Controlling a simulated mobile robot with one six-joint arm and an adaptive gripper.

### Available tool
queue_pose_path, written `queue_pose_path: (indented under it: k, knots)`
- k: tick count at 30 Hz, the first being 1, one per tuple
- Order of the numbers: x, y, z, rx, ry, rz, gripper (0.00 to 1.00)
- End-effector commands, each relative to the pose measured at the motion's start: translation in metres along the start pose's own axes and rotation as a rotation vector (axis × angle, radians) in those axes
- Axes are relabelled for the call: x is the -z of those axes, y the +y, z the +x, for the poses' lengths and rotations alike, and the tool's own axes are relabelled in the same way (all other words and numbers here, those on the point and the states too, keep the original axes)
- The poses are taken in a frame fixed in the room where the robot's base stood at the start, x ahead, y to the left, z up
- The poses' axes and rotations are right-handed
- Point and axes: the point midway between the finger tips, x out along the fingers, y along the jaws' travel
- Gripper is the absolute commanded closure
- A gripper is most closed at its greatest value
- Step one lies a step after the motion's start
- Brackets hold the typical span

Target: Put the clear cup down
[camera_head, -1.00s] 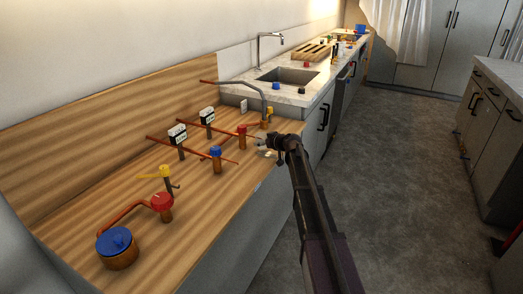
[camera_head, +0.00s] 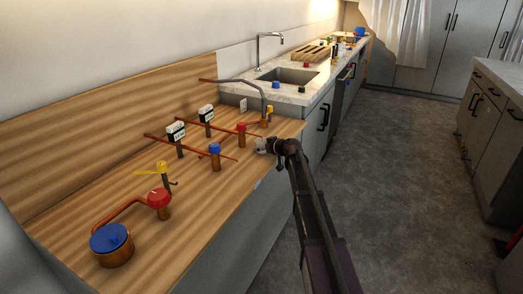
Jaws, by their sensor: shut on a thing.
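My gripper (camera_head: 267,146) is at the right front edge of the wooden worktop, right of the red-capped valve. It is shut on a small pale, see-through thing at its tip, which looks like the clear cup (camera_head: 261,144). The cup is tiny here and partly covered by the gripper. I cannot tell whether it touches the worktop.
The wooden worktop (camera_head: 120,200) carries copper pipes, a blue-capped valve (camera_head: 215,149), a red-capped valve (camera_head: 241,128), a large red knob (camera_head: 159,198) and a blue-lidded copper pot (camera_head: 112,244). Beyond are a sink (camera_head: 288,76) and a wooden rack (camera_head: 312,52). The floor is open.

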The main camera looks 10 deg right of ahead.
Motion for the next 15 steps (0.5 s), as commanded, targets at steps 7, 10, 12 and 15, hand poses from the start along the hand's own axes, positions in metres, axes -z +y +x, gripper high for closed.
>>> queue_pose_path:
  k: [7, 10, 12, 15]
  knots:
    - [0.0005, -0.0003, 0.0, 0.0, 0.0, 0.0, 0.53]
    - [-0.0017, -0.0003, 0.0009, 0.0, 0.0, 0.0, 0.53]
    - [-0.0033, -0.0004, 0.0016, 0.0, 0.0, 0.0, 0.53]
    - [-0.0023, -0.0004, 0.0012, 0.0, 0.0, 0.0, 0.0]
